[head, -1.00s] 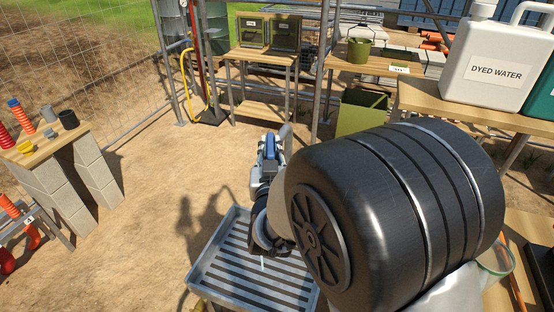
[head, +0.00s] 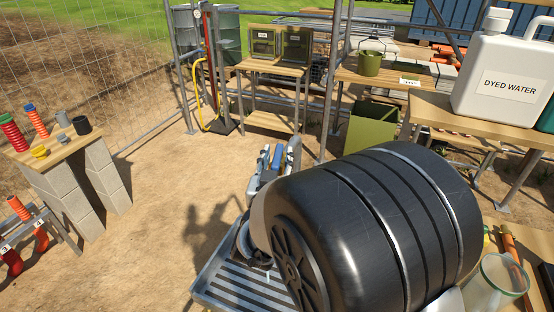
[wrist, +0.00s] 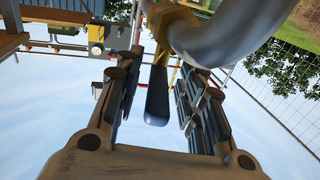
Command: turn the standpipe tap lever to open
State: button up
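The tap lever (wrist: 157,97), a dark blue-grey sleeved handle, hangs in the wrist view between the two fingers of my gripper (wrist: 158,105). The fingers are apart, with a visible gap on each side of the lever. The lever joins a brass-yellow tap body (wrist: 166,22), beside a thick curved grey pipe (wrist: 225,35) that covers the upper right. In the head view my gripper (head: 274,160) is beyond the black arm housing, close to the grey standpipe top (head: 294,150). The arm hides the lower standpipe there.
A slatted metal tray (head: 235,288) lies below my arm. At right a wooden table (head: 480,118) holds a white dyed-water jug (head: 507,78). At left a block-legged bench (head: 62,152) holds fittings. Scaffold poles stand behind. Bare sand lies open between the left bench and the tray.

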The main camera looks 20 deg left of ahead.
jog(key=v, duration=1.2)
